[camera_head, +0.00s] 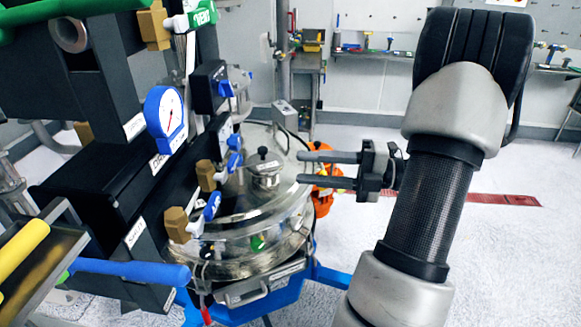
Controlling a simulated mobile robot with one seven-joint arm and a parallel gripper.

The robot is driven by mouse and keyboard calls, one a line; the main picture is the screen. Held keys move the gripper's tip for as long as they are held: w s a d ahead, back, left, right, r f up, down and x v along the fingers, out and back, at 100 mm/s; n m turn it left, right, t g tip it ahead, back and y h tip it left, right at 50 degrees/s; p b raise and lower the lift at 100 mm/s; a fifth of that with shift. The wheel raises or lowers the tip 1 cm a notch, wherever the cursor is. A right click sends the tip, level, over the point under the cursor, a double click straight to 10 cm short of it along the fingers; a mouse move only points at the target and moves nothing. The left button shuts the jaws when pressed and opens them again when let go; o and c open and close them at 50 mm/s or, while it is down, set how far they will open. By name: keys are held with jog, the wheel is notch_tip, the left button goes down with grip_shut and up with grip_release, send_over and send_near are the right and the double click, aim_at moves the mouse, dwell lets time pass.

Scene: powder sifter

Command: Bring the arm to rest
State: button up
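My arm (432,205) rises from the bottom right of the head view and bends at a black joint near the top. My gripper (328,170) points left from behind the arm. Its two dark fingers are apart, with a visible gap and nothing between them. The fingertips appear in front of the right side of the shiny steel vessel (262,215); I cannot tell how far apart they are in depth. Part of the wrist is hidden behind the arm.
A black frame with a blue gauge (166,119) and blue-handled valves (212,206) stands at left. An orange object (322,198) is partly hidden behind the fingers. A tray with yellow and blue handles (130,271) is at lower left.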

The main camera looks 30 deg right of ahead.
jog(key=shift+s+d, duration=0.2)
jog(key=shift+a, duration=0.1)
dwell(0.4)
